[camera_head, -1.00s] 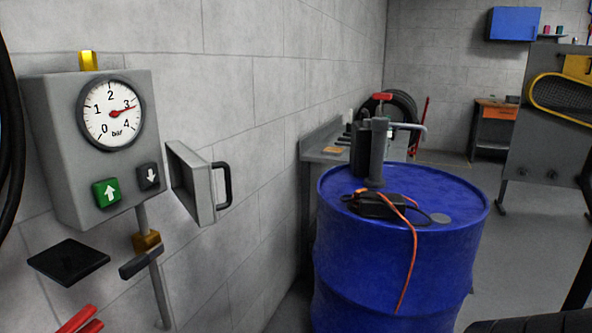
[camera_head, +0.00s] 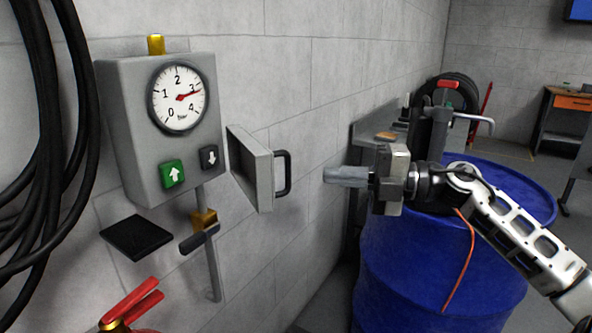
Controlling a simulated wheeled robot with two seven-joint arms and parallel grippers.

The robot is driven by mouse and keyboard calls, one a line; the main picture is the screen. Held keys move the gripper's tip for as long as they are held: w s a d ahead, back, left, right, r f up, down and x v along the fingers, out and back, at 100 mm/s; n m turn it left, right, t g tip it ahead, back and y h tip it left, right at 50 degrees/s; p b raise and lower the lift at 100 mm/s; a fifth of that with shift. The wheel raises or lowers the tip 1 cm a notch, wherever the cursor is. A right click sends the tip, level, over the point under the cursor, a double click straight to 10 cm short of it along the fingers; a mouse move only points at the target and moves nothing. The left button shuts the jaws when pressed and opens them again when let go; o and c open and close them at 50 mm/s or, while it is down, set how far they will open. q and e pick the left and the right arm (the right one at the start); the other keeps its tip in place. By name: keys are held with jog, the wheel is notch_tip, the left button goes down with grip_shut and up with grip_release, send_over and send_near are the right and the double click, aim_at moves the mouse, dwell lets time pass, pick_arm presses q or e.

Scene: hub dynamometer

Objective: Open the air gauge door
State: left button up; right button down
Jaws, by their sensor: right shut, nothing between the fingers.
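The grey air gauge box (camera_head: 150,130) is on the wall at the left, with a round dial, a green up button and a black down button. Just right of it is a small grey door-like panel (camera_head: 262,180) with a black bar handle (camera_head: 284,173) on its right side. I cannot tell how far it stands open. My right gripper (camera_head: 345,176) is shut and empty, its fingertips pointing left, to the right of the handle in the picture with a gap between. My left gripper is not in view.
A blue drum (camera_head: 420,265) stands behind my right arm, with an orange cable on it. Black hoses (camera_head: 45,130) hang at the far left. A black plate (camera_head: 137,237) and a red-handled item (camera_head: 132,302) are below the gauge box. A workbench stands behind the drum.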

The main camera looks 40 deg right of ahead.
aim_at(265, 161)
pick_arm(q)
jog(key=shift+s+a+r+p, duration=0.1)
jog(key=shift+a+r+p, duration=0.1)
jog(key=shift+p, duration=0.5)
pick_arm(e)
jog(key=x, duration=0.7)
jog(key=shift+w+a, duration=0.2)
jog(key=shift+w, duration=0.05)
jog(key=shift+f, duration=0.1)
